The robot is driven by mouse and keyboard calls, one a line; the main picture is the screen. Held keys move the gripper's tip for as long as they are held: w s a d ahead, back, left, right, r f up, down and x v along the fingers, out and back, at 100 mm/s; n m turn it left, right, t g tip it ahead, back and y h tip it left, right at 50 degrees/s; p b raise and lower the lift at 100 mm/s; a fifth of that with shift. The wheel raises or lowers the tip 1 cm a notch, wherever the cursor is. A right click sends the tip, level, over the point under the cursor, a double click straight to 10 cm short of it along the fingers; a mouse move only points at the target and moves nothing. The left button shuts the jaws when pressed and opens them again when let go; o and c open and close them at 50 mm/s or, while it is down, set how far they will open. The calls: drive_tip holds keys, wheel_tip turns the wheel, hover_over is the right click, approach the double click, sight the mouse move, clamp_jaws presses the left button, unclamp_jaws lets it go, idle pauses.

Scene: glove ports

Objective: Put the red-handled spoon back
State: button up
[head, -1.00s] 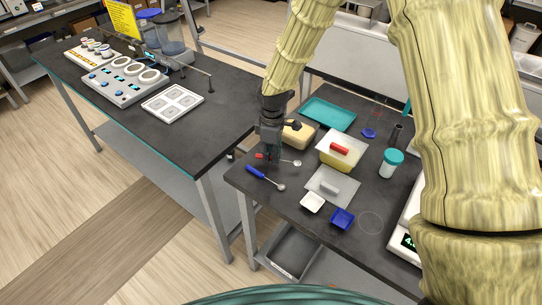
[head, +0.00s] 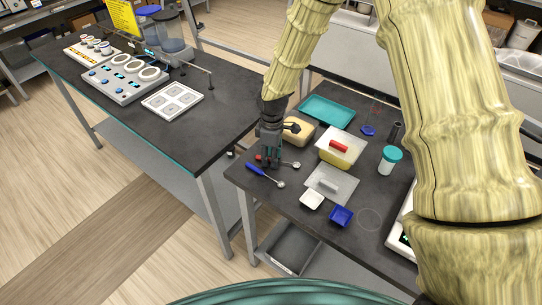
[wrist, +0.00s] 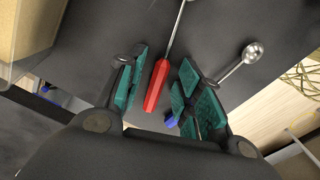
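The red-handled spoon (wrist: 157,85) lies on the dark table with its red handle between my gripper's two open fingers in the wrist view. In the head view its metal bowl (head: 297,165) points right, and the fingers partly hide the handle. My gripper (head: 267,161) is low over the table, pointing down; the teal finger pads (wrist: 160,92) stand apart with gaps on both sides of the handle. A blue-handled spoon (head: 264,175) lies just in front; its bowl (wrist: 253,52) shows right of the fingers in the wrist view.
A tan block-like container (head: 298,130) stands just behind my gripper. The table's left edge is close.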

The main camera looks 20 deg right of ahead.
drive_tip(key=shift+w+r, duration=0.1)
drive_tip(key=shift+r, duration=0.15)
wheel_tip(320, 180, up, 12)
drive_tip(key=b, duration=0.4)
drive_tip(key=shift+w+d+f, duration=0.1)
idle(0.3)
